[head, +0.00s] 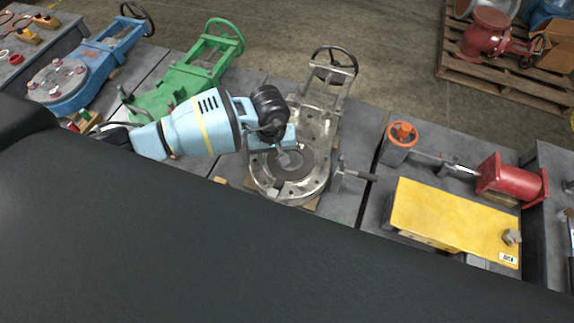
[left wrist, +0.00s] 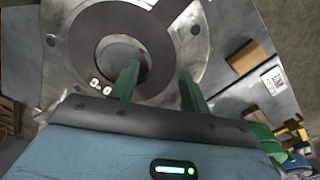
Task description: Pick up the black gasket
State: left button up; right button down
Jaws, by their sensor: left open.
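The black gasket (left wrist: 86,38) is a flat dark ring lying on the grey metal face of a valve body (head: 268,184), around its round bore. It also shows in the head view (head: 307,162), partly covered by my left gripper. My left gripper (left wrist: 158,82) is open, its two green fingers apart and reaching over the near side of the ring. One finger overlaps the bore and ring; the other is near the ring's outer edge. I cannot tell whether either finger touches the gasket. Nothing is held. My right gripper is not in view.
The valve has a black handwheel (head: 334,62) at the back and a side handle (head: 357,175). A green valve (head: 190,78) and a blue valve (head: 92,62) lie to the left. A yellow block (head: 450,215) and a red part (head: 510,180) are right. A pallet (head: 490,85) stands behind.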

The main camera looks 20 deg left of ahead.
pick_arm(q)
jog(key=shift+f, duration=0.2)
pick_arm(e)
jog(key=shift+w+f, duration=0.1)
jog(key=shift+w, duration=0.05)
pick_arm(q)
grip_shut()
jog(key=shift+r, duration=0.15)
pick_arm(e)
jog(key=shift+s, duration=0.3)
